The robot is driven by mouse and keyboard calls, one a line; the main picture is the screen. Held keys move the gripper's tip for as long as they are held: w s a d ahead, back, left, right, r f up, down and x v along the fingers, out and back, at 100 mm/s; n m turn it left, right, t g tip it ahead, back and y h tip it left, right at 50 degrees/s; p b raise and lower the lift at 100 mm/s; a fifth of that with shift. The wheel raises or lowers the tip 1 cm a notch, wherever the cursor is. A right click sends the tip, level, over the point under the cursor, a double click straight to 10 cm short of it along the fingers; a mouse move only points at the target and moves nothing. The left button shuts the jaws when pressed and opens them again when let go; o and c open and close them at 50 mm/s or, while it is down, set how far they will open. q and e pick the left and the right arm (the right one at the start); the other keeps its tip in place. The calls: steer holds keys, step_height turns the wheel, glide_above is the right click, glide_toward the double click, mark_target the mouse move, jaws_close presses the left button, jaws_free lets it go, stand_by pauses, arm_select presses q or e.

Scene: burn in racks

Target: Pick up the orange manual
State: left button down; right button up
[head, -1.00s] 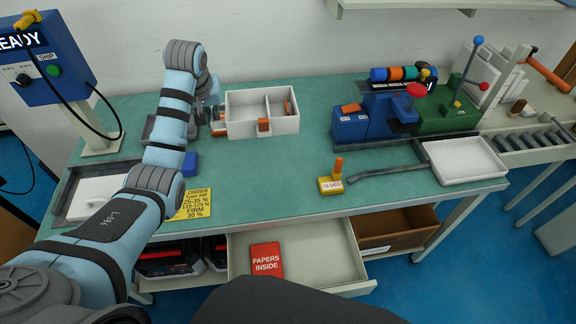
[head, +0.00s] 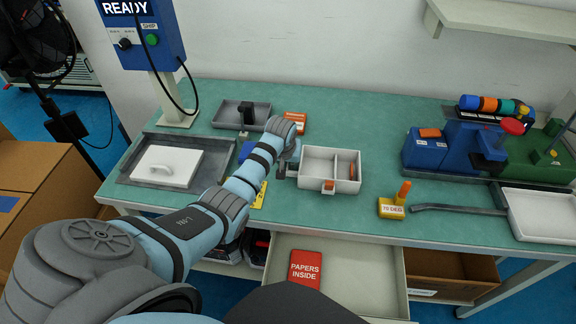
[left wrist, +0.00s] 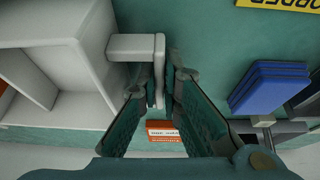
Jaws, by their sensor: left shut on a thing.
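The orange manual (head: 295,122) lies flat on the green bench behind my left gripper, with a white label on it. In the left wrist view it shows (left wrist: 168,132) between and beyond my fingers, partly hidden by them. My left gripper (head: 291,160) is shut on the white handle (left wrist: 158,72) at the left side of the white divided tray (head: 330,188). The fingers (left wrist: 162,85) stand on either side of the handle plate. The manual is apart from the gripper. My right gripper is not in view.
Blue blocks (left wrist: 268,87) and a grey tray (head: 230,115) lie left of the manual. A yellow 70 DEG block (head: 392,208) stands right of the white tray. An open drawer (head: 350,280) holds a red PAPERS INSIDE folder (head: 305,267). The bench behind the white tray is clear.

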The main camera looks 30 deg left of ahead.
arm_select(q)
steer(key=shift+r, duration=0.1)
steer(key=c, duration=1.8)
jaws_free()
